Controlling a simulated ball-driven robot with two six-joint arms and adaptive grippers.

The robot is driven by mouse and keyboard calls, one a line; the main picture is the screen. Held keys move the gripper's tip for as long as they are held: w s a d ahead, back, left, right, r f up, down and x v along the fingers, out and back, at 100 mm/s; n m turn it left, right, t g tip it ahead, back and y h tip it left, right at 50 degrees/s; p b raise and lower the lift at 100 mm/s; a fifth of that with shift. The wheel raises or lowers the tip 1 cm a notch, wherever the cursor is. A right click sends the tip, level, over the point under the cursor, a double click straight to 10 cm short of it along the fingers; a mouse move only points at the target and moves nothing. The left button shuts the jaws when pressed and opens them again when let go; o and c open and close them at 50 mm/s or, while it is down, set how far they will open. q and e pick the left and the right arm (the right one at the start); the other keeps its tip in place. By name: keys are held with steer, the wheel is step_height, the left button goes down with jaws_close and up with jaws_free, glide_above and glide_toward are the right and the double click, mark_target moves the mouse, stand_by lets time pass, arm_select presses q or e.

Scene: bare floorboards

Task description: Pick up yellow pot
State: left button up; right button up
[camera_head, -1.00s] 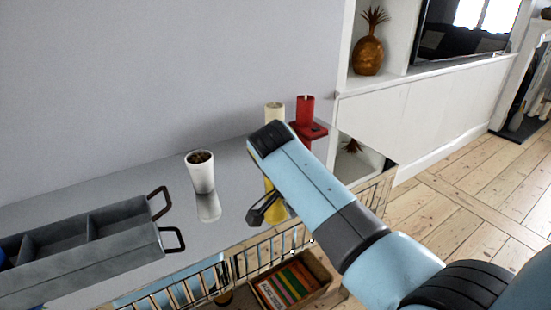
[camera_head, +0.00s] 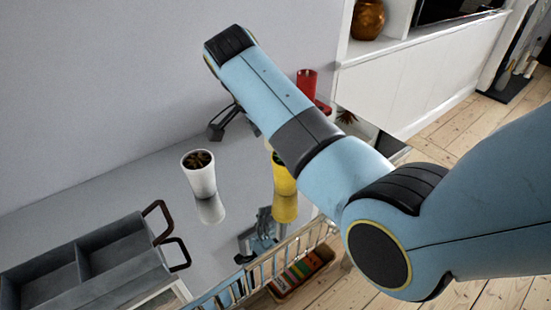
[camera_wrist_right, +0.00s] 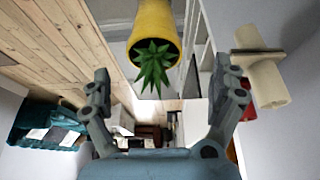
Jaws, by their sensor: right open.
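The yellow pot (camera_head: 283,182) stands on the shiny grey tabletop, its upper part partly covered by my right arm in the head view. In the right wrist view the yellow pot (camera_wrist_right: 155,25) shows at the top, with a spiky green plant (camera_wrist_right: 153,68) in it. My right gripper (camera_head: 222,125) is open and empty, raised behind and left of the pot in the head view. In the wrist view its fingers (camera_wrist_right: 165,95) are spread wide with nothing between them, and the pot appears beyond them. My left gripper is not in view.
A white pot (camera_head: 200,178) stands left of the yellow one. A red candle (camera_head: 307,84) is behind on the right; a cream candle (camera_wrist_right: 262,82) shows in the wrist view. A grey divided tray (camera_head: 85,262) with handles is at left. Bare tabletop lies between tray and wall.

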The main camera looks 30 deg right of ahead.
steer(key=x, duration=0.4)
steer(key=shift+s+d+f, duration=0.25)
steer(key=shift+f, duration=0.1)
steer(key=shift+d+f, duration=0.1)
steer(key=shift+f, duration=0.2)
steer(key=x, duration=0.4)
steer(key=shift+s+f, duration=0.1)
steer(key=shift+f, duration=0.2)
steer(key=shift+d+f, duration=0.15)
steer(key=shift+f, duration=0.1)
steer(key=shift+c, duration=0.5)
steer(key=c, duration=0.5)
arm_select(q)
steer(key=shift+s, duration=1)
arm_select(e)
steer(key=c, duration=0.9)
